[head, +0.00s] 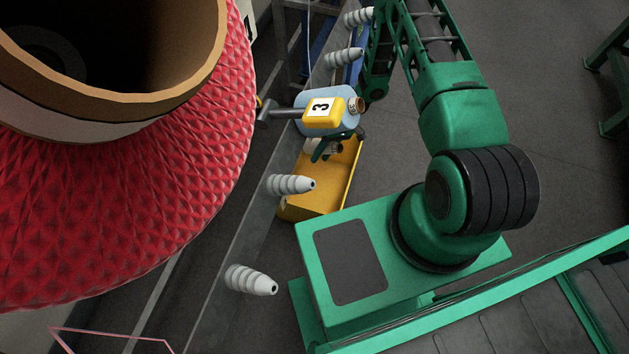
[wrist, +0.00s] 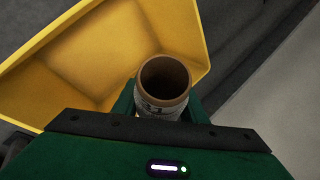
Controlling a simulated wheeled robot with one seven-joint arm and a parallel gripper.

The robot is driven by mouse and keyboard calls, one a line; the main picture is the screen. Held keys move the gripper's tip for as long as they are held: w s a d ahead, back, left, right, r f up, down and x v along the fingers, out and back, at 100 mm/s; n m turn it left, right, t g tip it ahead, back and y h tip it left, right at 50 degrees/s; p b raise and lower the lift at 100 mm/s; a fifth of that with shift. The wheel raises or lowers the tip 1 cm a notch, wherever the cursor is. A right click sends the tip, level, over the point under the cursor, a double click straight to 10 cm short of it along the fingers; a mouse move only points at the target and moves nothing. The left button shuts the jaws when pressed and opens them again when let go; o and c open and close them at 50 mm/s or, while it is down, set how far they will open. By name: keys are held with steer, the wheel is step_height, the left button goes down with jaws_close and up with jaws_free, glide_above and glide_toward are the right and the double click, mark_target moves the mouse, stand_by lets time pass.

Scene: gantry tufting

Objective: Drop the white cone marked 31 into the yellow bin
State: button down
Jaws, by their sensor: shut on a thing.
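My gripper (head: 323,151) is shut on a white cone with a brown tube end. In the wrist view my gripper (wrist: 161,103) has the white cone (wrist: 157,111) between its green fingers, with the cone's round brown opening facing the camera. A dark mark shows on its side, partly cut off, and I cannot read the whole number. The yellow bin (head: 346,187) stands open below the gripper in the head view, and the cone appears over its far end. In the wrist view the bin (wrist: 202,45) lies behind the cone, with its inside visible and empty where seen.
A pale blue body (head: 350,122) with a yellow plate marked 3 sits just above the gripper in the head view. Grey ribbed pegs (head: 290,184) stick out from a rail beside the bin. A large red roll (head: 130,200) fills the left.

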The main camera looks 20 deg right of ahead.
steer(key=shift+w+d+f, duration=0.1)
steer(key=shift+w+d, duration=0.05)
steer(key=shift+w, duration=0.25)
steer(key=shift+f, duration=2.9)
steer(key=c, duration=1)
jaws_free()
steer(key=v, duration=1)
steer(key=shift+d+r, duration=0.25)
steer(key=shift+r, duration=0.05)
